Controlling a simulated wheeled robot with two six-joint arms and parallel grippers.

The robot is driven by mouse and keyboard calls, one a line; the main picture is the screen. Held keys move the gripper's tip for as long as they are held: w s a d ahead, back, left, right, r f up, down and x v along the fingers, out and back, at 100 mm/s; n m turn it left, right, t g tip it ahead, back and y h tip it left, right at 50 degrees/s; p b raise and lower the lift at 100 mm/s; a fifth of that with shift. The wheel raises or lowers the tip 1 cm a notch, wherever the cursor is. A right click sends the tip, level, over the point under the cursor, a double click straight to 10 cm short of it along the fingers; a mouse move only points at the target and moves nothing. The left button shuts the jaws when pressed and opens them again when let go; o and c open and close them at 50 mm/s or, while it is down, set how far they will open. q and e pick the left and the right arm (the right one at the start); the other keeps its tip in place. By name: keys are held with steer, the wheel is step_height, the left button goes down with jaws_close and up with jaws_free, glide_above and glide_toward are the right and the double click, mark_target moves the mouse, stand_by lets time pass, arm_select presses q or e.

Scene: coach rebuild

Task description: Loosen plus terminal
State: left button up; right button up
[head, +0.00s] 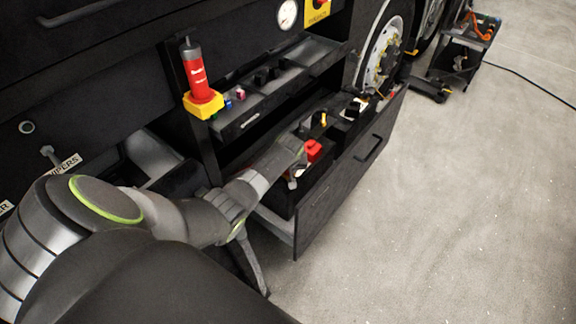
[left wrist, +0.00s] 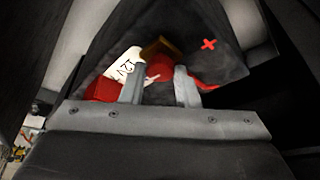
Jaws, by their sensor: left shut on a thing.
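The black battery top shows in the left wrist view with a red plus mark (left wrist: 208,44) and a white label (left wrist: 122,66) that seems to read 12V. My left gripper (left wrist: 159,78) is shut on a red part (left wrist: 158,66) at the plus terminal, beside that mark. The terminal's metal is mostly hidden between the fingers. In the head view my left arm reaches into the open drawer (head: 318,202), and a red piece (head: 313,150) shows just past its wrist. The fingertips are hard to make out there. My right gripper is not in view.
A red canister (head: 195,75) stands in a yellow holder (head: 203,104) left of the drawer. A shelf with small knobs (head: 262,100) sits above it. A wheel (head: 382,50) is behind the drawer, and a dark cart (head: 458,52) farther back. The floor (head: 450,210) at right is clear.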

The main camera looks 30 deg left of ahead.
arm_select(q)
steer(key=shift+w+r+n, duration=0.1)
steer(key=shift+n, duration=0.4)
steer(key=o, duration=1)
steer(key=shift+c, duration=0.2)
steer(key=shift+d+r, duration=0.1)
steer(key=shift+r, duration=0.2)
steer(key=v, duration=1.6)
steer(key=shift+d+r+p, duration=0.25)
steer(key=shift+d+p, duration=0.1)
steer(key=shift+p, duration=0.05)
